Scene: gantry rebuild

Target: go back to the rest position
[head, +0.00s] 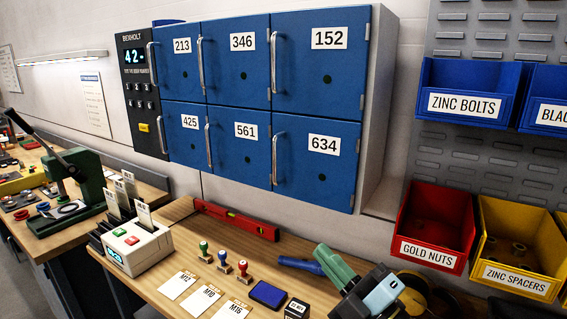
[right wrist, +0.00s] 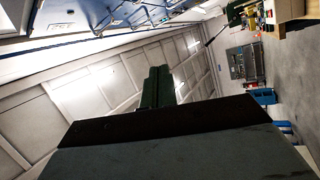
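My right gripper (head: 333,264) is at the lower right of the head view, above the workbench (head: 185,235). Its green fingers lie side by side and look shut, with nothing seen between them. The fingers also show in the right wrist view (right wrist: 157,88), pointing away from the camera. My left gripper is in neither view.
A blue locker cabinet (head: 243,90) with shut doors and a keypad (head: 142,95) is on the wall. Stamps, cards (head: 205,297), an ink pad (head: 268,294) and a red level (head: 236,220) lie left of my gripper. Bins (head: 434,225) hang right.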

